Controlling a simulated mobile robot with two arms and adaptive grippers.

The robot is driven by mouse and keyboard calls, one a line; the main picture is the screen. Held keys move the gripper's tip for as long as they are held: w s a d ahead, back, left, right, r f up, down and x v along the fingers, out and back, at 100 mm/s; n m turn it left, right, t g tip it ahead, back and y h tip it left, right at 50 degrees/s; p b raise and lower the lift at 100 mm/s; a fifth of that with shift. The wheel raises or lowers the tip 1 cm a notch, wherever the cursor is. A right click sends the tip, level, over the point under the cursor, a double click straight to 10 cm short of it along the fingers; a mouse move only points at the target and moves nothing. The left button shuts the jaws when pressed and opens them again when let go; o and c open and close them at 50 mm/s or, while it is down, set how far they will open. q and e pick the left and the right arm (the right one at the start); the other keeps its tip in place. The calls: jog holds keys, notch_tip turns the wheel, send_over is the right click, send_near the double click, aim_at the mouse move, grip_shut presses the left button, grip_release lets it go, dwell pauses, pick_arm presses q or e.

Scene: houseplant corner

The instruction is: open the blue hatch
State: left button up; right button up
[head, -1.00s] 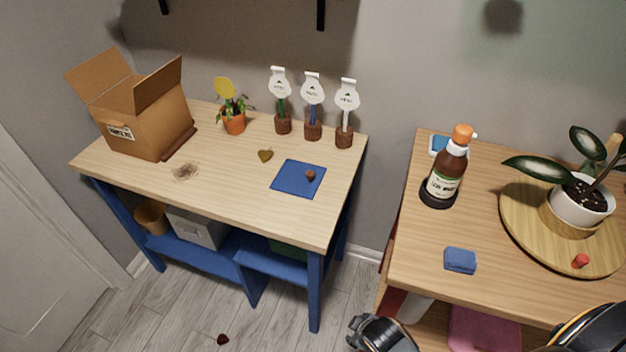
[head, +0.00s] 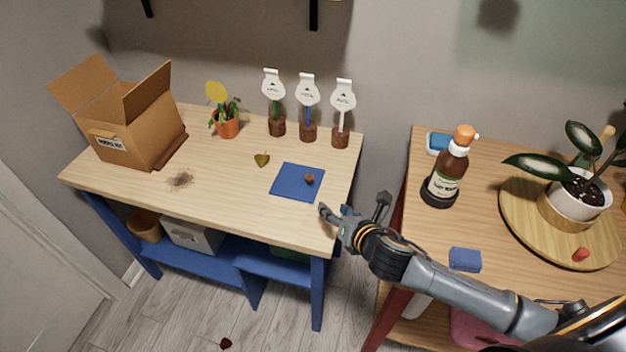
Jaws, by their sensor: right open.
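The blue hatch (head: 290,188) is a flat blue square on the top of the left table, near its right end. It lies flat and looks shut. A small brown knob (head: 309,180) sits on it, toward its right side. My right gripper (head: 354,206) is open and empty, with its fingers spread. In the picture it is at the left table's right edge, to the right of and below the hatch, apart from the knob. My left gripper is not in view.
On the left table (head: 225,200) stand an open cardboard box (head: 140,128), an orange potted plant (head: 227,126) and several white-topped stakes at the back; a dry leaf (head: 262,160) lies near the hatch. The right table holds a brown bottle (head: 447,178), a blue sponge (head: 465,260) and a plant.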

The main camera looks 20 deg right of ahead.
aim_at(311, 179)
jog(key=n, duration=0.1)
jog(key=w+d+n, duration=0.1)
jog(key=n, duration=0.1)
jog(key=w+n, duration=0.1)
jog(key=n, duration=0.1)
jog(key=shift+w+d+r+y, duration=0.1)
jog(key=shift+d+r+y, duration=0.15)
jog(key=shift+y, duration=0.15)
jog(key=shift+w+d+n, duration=0.1)
jog(key=shift+w+n, duration=0.15)
jog(key=shift+n, duration=0.15)
jog(key=shift+w+t, duration=0.3)
jog(key=x, duration=1.3)
jog(key=shift+a+f, duration=0.15)
jog(key=shift+a, duration=0.1)
jog(key=shift+s, duration=0.1)
jog(key=shift+c, duration=0.2)
grip_shut()
